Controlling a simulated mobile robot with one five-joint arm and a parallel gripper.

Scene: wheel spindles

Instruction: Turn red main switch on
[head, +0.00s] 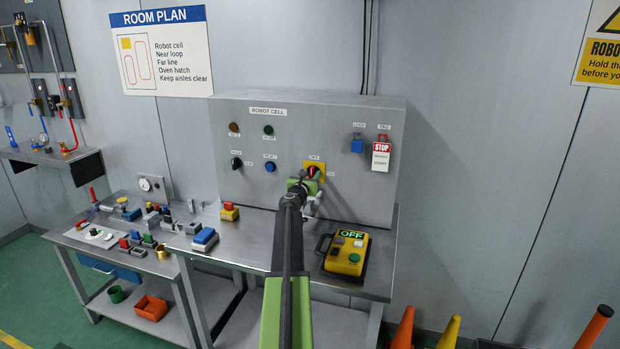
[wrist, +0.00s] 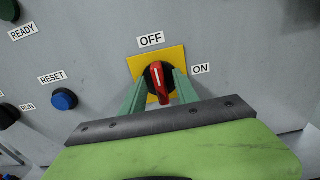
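The red main switch (wrist: 159,82) sits on a yellow plate (wrist: 134,67) in the wrist view. Its white mark points up toward the OFF label (wrist: 151,39); the ON label (wrist: 201,69) is to its right. My gripper (wrist: 160,81) is open, with one green finger on each side of the red handle. Small gaps show between the fingers and the handle, so I see no grip on it. In the head view the switch (head: 312,170) is partly hidden by my gripper (head: 305,181) at the panel.
The grey ROBOT CELL panel (head: 235,185) also carries a blue reset button (head: 270,166), a black knob (head: 236,163), a blue lock (head: 357,145) and a STOP tag (head: 381,155). A yellow pendant (head: 346,254) reading OFF lies on the bench below. Small parts crowd the left bench.

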